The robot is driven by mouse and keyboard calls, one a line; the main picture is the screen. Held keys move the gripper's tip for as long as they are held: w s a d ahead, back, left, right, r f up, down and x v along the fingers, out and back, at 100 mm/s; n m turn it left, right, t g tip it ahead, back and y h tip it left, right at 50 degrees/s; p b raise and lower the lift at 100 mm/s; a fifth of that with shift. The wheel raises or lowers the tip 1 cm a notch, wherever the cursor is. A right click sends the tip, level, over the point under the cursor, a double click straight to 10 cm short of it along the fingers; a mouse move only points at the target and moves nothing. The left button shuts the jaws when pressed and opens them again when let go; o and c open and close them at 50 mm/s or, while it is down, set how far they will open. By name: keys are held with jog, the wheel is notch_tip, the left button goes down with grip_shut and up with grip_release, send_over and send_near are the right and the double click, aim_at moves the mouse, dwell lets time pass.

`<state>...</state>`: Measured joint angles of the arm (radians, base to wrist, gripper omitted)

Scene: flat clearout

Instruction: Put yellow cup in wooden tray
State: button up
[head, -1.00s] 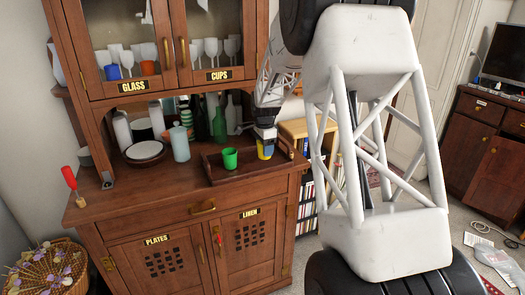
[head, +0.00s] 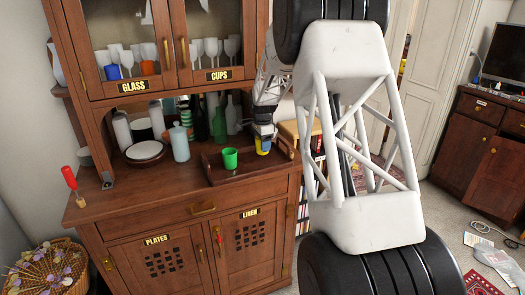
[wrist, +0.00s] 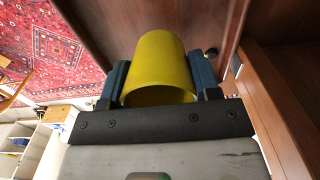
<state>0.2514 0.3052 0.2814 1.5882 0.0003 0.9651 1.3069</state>
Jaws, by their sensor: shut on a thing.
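The yellow cup (head: 263,146) is held in my gripper (head: 263,138) at the right end of the wooden tray (head: 212,178) on the cabinet counter. In the wrist view the yellow cup (wrist: 158,62) sits between the two blue fingers of my gripper (wrist: 160,85), which are shut on its sides. The cup's open rim faces the wrist camera. A green cup (head: 230,158) stands in the tray, left of the yellow cup. I cannot tell whether the yellow cup touches the tray floor.
Stacked plates (head: 146,152) are further left. The glass-door cupboard (head: 160,45) overhangs the counter. A bookshelf (head: 312,150) is to the right. The tray's middle floor is partly bare.

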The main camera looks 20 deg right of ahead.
jog(key=shift+f, duration=1.5)
jog(key=shift+f, duration=0.15)
jog(key=o, duration=1)
jog(key=shift+c, duration=0.2)
notch_tip(320, 180, up, 12)
